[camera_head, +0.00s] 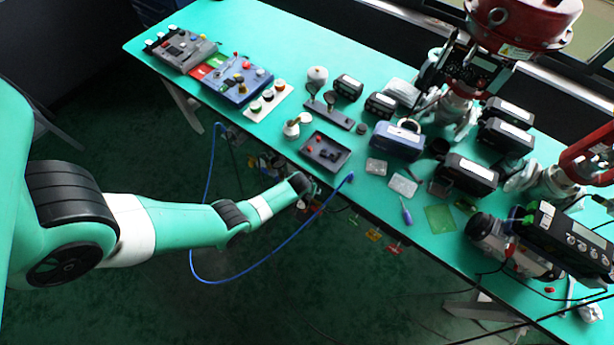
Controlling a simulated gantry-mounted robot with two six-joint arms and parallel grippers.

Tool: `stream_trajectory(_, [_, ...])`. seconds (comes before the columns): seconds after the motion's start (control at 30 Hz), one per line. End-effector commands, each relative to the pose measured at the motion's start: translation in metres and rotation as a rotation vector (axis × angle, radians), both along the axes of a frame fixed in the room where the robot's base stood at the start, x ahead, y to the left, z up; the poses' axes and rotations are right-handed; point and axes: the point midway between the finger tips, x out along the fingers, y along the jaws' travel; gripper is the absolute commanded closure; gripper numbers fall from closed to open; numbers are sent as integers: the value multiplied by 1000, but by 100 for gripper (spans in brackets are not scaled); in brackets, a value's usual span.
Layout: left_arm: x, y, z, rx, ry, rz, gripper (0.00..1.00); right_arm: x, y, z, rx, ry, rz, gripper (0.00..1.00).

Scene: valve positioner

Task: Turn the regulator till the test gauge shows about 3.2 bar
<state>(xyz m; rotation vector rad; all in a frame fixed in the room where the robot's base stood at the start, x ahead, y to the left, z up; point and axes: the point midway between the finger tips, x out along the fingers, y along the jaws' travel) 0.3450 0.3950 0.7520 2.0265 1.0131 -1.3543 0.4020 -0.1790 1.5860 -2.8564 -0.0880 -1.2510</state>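My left arm reaches in from the left to the table's front edge. Its gripper (307,190) is small, dark and partly hidden by the wrist, so I cannot tell whether it is open, shut or holding anything. It is close to a cluster of small fittings (268,160) below the front edge, where a blue hose (207,180) starts. I cannot pick out the regulator for certain there; the arm's end covers part of this area. No test gauge dial is readable at this size. My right gripper is not in view.
The green table (340,60) carries a dark tray (325,152), control boxes (243,80), several black positioner units (463,174) and a red-topped valve (520,25). The blue hose loops below the front edge. Coloured tags (373,235) hang along that edge.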

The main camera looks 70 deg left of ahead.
Motion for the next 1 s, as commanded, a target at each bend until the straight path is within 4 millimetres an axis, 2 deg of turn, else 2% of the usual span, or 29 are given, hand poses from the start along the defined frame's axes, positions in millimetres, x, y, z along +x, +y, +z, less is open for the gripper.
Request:
stream_trajectory(0.2, [0, 0, 0, 0, 0, 0, 7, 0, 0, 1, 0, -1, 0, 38])
stream_trajectory(0.67, [0, 0, 0, 0, 0, 0, 90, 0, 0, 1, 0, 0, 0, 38])
stream_trajectory(0.7, [0, 0, 0, 0, 0, 0, 93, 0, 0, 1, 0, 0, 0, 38])
stream_trajectory(1.0, [0, 0, 1, -1, 0, -36, 93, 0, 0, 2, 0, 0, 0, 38])
